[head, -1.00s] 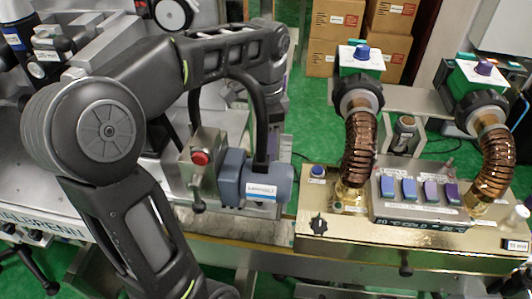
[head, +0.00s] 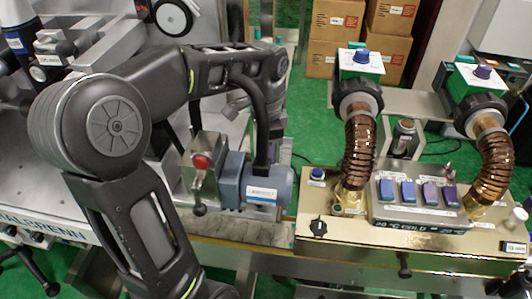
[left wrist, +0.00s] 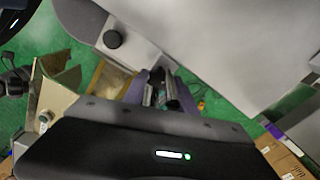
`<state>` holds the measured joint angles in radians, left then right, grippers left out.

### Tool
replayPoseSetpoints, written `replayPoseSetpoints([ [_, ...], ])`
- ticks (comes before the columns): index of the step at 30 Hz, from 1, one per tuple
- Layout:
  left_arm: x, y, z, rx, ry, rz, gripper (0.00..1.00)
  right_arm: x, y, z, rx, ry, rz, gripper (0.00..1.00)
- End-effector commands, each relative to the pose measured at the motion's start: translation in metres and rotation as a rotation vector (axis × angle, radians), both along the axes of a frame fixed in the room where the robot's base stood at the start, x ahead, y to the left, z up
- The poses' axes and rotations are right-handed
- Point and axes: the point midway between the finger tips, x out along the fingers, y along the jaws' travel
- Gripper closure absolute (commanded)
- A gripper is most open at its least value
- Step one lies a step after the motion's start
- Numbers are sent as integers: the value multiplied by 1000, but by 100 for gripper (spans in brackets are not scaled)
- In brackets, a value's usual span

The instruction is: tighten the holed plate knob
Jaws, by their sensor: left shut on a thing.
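My left arm comes in from the left in the head view and reaches across to the back. Its gripper is mostly hidden there behind the forearm. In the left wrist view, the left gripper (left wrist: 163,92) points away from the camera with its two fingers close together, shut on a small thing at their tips. That thing is almost wholly covered; it may be the holed plate knob, but I cannot tell. A round black knob (left wrist: 112,39) on a grey metal block stands to the left of the fingertips, apart from them. I cannot make out the holed plate. My right gripper is not in view.
A blue-grey motor (head: 262,186) and a box with a red button (head: 201,162) stand below the forearm. A gold control box (head: 345,234) with two brown hoses (head: 359,150) is on the right. Cardboard boxes (head: 335,25) stand on the green floor behind.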

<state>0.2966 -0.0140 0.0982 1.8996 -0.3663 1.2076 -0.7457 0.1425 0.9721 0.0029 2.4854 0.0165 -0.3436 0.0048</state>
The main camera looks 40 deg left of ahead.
Motion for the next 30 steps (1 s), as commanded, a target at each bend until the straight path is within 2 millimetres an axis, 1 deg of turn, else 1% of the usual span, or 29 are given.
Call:
replayPoseSetpoints([
  [1, 0, 0, 0, 0, 0, 0, 84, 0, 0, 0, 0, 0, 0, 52],
  [7, 0, 0, 0, 0, 0, 0, 100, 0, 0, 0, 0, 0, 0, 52],
  [14, 0, 0, 0, 0, 0, -22, 100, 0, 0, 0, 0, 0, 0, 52],
  [17, 0, 0, 0, 1, -1, -94, 100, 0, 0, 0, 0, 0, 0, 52],
  [24, 0, 0, 1, 1, -1, -360, 100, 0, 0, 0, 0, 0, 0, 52],
  [27, 0, 0, 1, 1, -1, -410, 100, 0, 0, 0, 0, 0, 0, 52],
  [30, 0, 0, 1, 1, -1, -416, 100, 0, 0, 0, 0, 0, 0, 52],
])
